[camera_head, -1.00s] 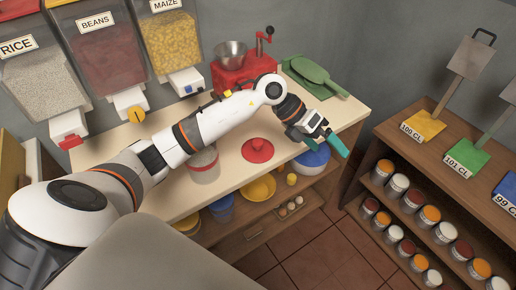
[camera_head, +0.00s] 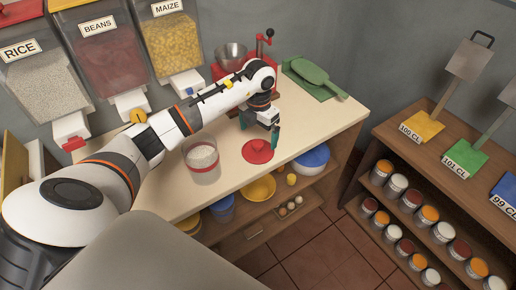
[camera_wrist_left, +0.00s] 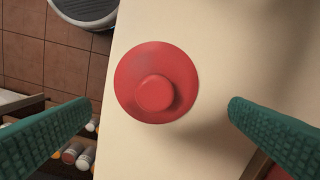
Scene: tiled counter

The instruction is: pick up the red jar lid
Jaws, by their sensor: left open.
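The red jar lid (camera_head: 257,152) lies flat on the pale counter, knob upward. In the left wrist view the lid (camera_wrist_left: 156,82) is whole and unobstructed, between and ahead of the two green fingertips, touching neither. My left gripper (camera_head: 276,134) points down above the counter just behind and right of the lid in the head view. Its green fingers (camera_wrist_left: 158,112) are wide apart and empty. My right gripper is not in view. A glass jar (camera_head: 203,163) with a red band stands left of the lid.
A red grinder (camera_head: 230,70) with a metal bowl and a green scoop (camera_head: 316,76) stand at the back. Labelled dispensers (camera_head: 96,50) line the wall. The counter (camera_head: 325,122) is clear right of the lid; its front edge is close to the lid.

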